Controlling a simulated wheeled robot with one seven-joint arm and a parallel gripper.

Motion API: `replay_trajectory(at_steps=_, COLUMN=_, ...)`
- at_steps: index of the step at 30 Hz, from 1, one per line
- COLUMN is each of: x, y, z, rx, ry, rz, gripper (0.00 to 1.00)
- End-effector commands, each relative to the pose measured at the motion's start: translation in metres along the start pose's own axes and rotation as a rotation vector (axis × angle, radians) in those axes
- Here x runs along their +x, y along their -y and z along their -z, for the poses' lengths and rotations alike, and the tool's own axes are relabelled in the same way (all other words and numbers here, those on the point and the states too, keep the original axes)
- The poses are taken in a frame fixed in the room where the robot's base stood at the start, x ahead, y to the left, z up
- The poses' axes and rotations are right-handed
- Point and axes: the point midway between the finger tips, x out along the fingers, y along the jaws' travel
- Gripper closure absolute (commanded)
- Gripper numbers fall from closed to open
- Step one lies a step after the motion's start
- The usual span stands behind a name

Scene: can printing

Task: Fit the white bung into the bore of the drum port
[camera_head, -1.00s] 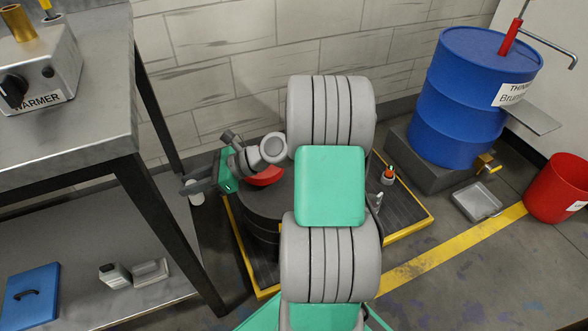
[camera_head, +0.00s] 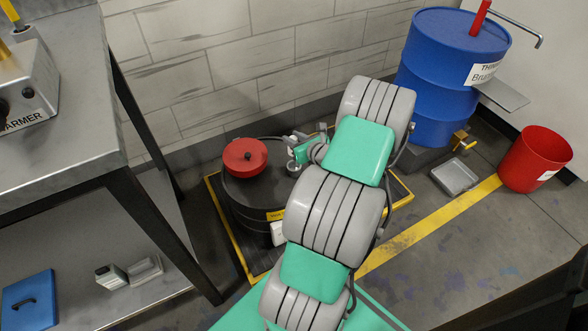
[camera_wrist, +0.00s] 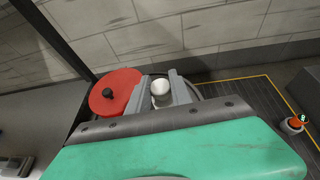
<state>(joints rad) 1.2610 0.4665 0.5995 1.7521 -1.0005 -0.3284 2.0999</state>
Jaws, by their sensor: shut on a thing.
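The white bung (camera_wrist: 161,88) shows between the two grey fingers of my gripper (camera_wrist: 162,95) in the wrist view. My gripper is shut on it. In the head view my gripper (camera_head: 295,164) is over the right part of the black drum's top (camera_head: 262,192), to the right of a red round lid (camera_head: 245,158) with a dark knob. The drum port and its bore are not clear in either view; the bung and gripper may cover them. I cannot tell whether the bung touches the port.
The drum stands on a yellow-edged platform (camera_head: 236,262) by the wall. A metal table (camera_head: 70,150) stands left. A blue drum (camera_head: 445,75), a metal tray (camera_head: 455,176) and a red bin (camera_head: 535,158) are right. A small orange-topped container (camera_wrist: 293,124) is right in the wrist view.

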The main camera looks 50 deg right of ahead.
Motion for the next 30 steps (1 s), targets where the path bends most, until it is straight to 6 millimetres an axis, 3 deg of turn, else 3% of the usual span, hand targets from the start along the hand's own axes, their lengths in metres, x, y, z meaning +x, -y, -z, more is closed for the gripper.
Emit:
replay_trajectory(at_steps=7, x=0.018, y=0.003, z=0.048, rx=0.006, ry=-0.002, rz=0.008, gripper=1.0)
replay_trajectory(at_steps=16, x=0.037, y=0.003, z=0.093, rx=0.003, ry=-0.002, rz=0.007, gripper=1.0)
replay_trajectory(at_steps=28, x=0.039, y=0.003, z=0.098, rx=0.002, ry=0.0, rz=0.007, gripper=1.0)
replay_trajectory(at_steps=29, x=0.039, y=0.003, z=0.097, rx=0.002, ry=0.0, rz=0.007, gripper=0.72)
replay_trajectory(at_steps=30, x=0.039, y=0.003, z=0.096, rx=0.002, ry=0.0, rz=0.007, gripper=0.69)
